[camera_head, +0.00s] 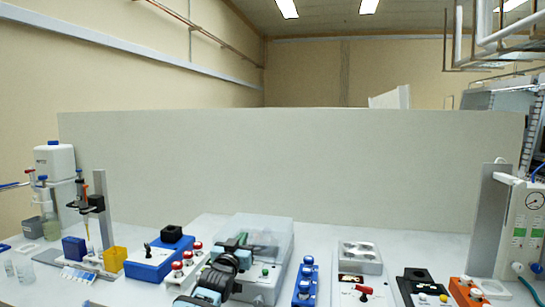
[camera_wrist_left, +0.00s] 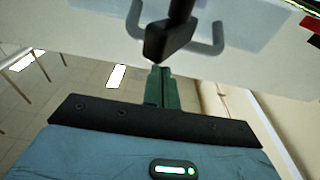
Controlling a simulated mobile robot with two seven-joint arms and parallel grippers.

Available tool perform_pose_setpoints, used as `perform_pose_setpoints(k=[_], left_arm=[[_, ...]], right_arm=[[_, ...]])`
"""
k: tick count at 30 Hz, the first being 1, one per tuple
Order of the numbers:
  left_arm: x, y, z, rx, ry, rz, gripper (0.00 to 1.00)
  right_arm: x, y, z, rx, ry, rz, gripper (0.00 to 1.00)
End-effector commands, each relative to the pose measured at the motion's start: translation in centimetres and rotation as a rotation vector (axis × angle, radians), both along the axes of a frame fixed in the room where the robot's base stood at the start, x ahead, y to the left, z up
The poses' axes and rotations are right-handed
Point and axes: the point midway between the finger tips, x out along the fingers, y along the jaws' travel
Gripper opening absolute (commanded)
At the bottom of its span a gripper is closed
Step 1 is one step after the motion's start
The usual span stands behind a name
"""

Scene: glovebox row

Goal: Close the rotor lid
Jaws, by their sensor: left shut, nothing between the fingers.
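A grey-white bench unit with a clear, box-like lid (camera_head: 272,234) stands at the middle of the table; I take this to be the rotor lid, and I cannot tell if it is fully down. My left gripper (camera_head: 238,243) is in front of the lid's left part, and my arm hides some of the unit. In the left wrist view the green fingers (camera_wrist_left: 161,88) are together with nothing between them. Just beyond them are a dark block on a post (camera_wrist_left: 170,38) and a grey U-shaped handle (camera_wrist_left: 212,38), with a translucent panel (camera_wrist_left: 240,18) behind. Contact is unclear. My right gripper is out of view.
Red-capped bottles (camera_head: 178,270) and a blue unit (camera_head: 155,262) stand to the left. A blue rack with vials (camera_head: 306,280) stands close to the right, then a grey block with round wells (camera_head: 360,257). A pale panel (camera_head: 300,165) rises behind the table.

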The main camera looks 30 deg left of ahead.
Motion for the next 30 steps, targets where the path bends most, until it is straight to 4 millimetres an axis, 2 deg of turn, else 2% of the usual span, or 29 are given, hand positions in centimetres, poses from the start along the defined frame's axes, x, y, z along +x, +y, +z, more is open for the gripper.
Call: perform_pose_setpoints(k=[17, 20, 26, 27, 30], left_arm=[[0.0, 0.0, 0.3, 0.000, 0.000, 0.000, 0.00], [-0.1, 0.0, 1.4, -0.001, -0.003, 0.000, 0.00], [-0.6, 0.0, 5.9, -0.001, -0.015, -0.001, 0.00], [-1.2, -0.3, 4.1, 0.000, -0.006, -0.001, 0.00], [-2.6, -0.7, 2.6, 0.000, 0.002, -0.001, 0.00]], right_arm=[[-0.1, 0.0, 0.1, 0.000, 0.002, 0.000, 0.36], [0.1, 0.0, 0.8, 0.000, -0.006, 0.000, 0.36], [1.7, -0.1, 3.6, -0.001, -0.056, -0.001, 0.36], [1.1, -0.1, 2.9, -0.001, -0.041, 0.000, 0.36], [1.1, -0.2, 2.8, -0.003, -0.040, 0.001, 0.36]])
